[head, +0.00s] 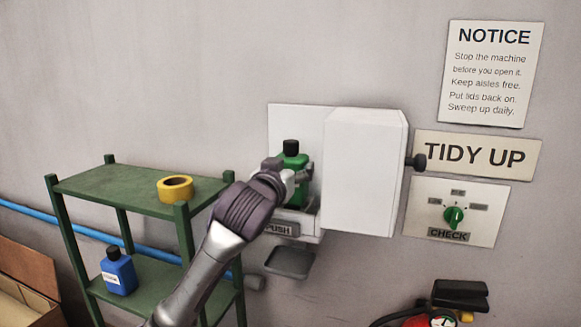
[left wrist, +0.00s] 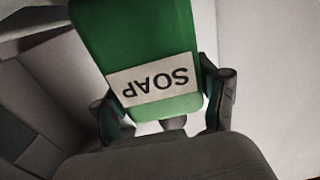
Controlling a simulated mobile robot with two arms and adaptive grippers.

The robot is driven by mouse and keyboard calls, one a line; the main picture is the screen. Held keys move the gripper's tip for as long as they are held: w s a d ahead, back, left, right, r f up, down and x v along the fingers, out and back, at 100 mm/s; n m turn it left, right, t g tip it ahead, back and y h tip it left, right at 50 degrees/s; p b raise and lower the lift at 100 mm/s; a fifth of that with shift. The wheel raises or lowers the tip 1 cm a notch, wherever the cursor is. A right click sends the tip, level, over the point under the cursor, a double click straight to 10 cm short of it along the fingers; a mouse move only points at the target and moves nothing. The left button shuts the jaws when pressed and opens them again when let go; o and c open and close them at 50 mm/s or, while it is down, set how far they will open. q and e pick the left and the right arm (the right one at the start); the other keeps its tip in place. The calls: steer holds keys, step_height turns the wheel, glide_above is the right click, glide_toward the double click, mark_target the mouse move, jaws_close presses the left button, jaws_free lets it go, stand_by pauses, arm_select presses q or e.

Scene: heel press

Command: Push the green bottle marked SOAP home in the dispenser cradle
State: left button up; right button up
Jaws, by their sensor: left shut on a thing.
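The green bottle (head: 296,166) with a black cap stands upright at the white dispenser cradle (head: 310,221) on the wall. Its SOAP label shows upside down on the bottle (left wrist: 150,60) in the left wrist view. My left gripper (head: 297,178) is shut on the bottle, with a finger on each side of it in the left wrist view (left wrist: 168,105). My forearm and wrist hide the bottle's lower part in the head view, so I cannot tell how deep it sits. My right gripper is not in view.
The dispenser's white cover (head: 362,170) stands just right of the bottle. A drip tray (head: 290,262) juts out below. A green shelf (head: 130,190) at the left holds yellow tape (head: 175,188) and a blue bottle (head: 118,272). A fire extinguisher (head: 435,318) is at the lower right.

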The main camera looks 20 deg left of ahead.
arm_select(q)
steer(key=shift+f+b, duration=0.45)
steer(key=shift+f, duration=0.2)
stand_by(0.4)
steer(key=shift+f+b, duration=0.4)
steer(key=shift+f, duration=0.5)
stand_by(0.6)
steer(key=o, duration=1.3)
steer(key=shift+s, duration=0.1)
steer(key=shift+r, duration=0.15)
